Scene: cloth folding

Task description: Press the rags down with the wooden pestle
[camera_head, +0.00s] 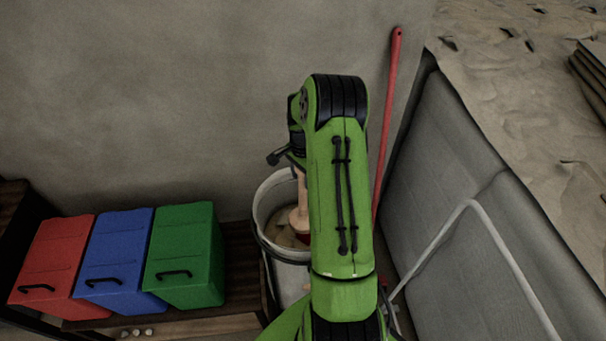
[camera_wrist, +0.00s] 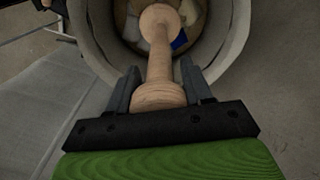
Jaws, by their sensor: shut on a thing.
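The wooden pestle (camera_wrist: 158,58) is held between the two fingers of my gripper (camera_wrist: 160,90) in the wrist view. Its far end points down into a round grey bucket (camera_wrist: 238,40). In the head view the pestle (camera_head: 299,215) shows beside my green arm, inside the bucket (camera_head: 262,203). Rags (camera_wrist: 190,15) in pale, brown and blue tones lie in the bucket around the pestle's end. I cannot tell whether the pestle touches them. My gripper is mostly hidden behind my arm in the head view.
Red (camera_head: 52,260), blue (camera_head: 118,255) and green (camera_head: 184,255) bins stand on a wooden shelf left of the bucket. A red pole (camera_head: 387,110) leans on the wall behind my arm. A grey padded panel (camera_head: 450,200) stands close on the right.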

